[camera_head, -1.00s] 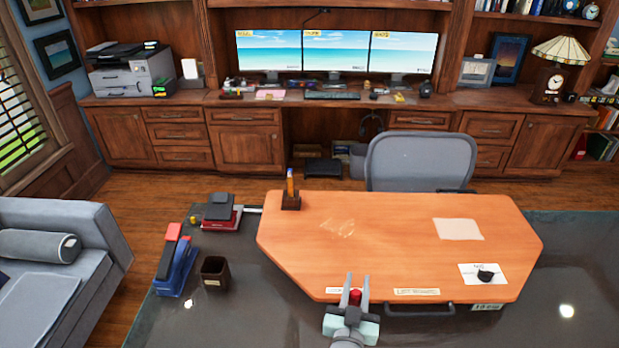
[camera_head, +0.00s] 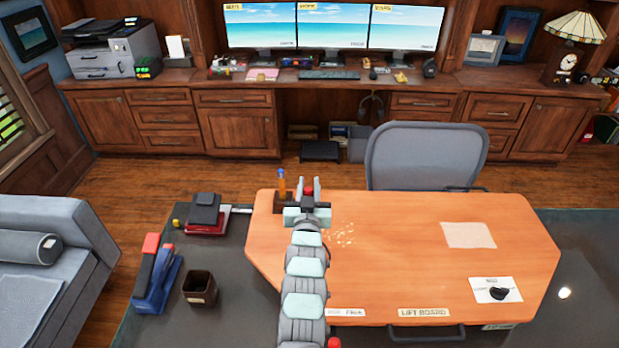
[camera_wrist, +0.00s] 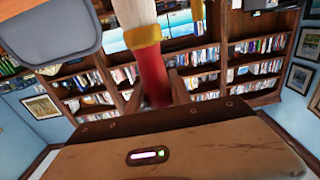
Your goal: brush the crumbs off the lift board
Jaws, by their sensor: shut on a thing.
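The lift board (camera_head: 400,265) is an orange wooden top, labelled on its front edge, lying over a dark glass desk. A patch of pale crumbs (camera_head: 341,235) lies on its left half. My gripper (camera_head: 308,188) is over the board's far left part, left of and beyond the crumbs. It is shut on a brush whose red handle (camera_wrist: 152,78) shows between the fingers in the wrist view, with a yellow band and pale bristles beyond. In the head view only a bit of red shows between the fingers, so the bristles are hidden there.
A dark holder (camera_head: 282,204) with an orange, blue-topped item stands close left of my gripper. A pale sheet (camera_head: 468,235) and a white card (camera_head: 495,290) with a black object lie on the right. A dark cup (camera_head: 199,288) and a blue-red stapler (camera_head: 157,275) stand left.

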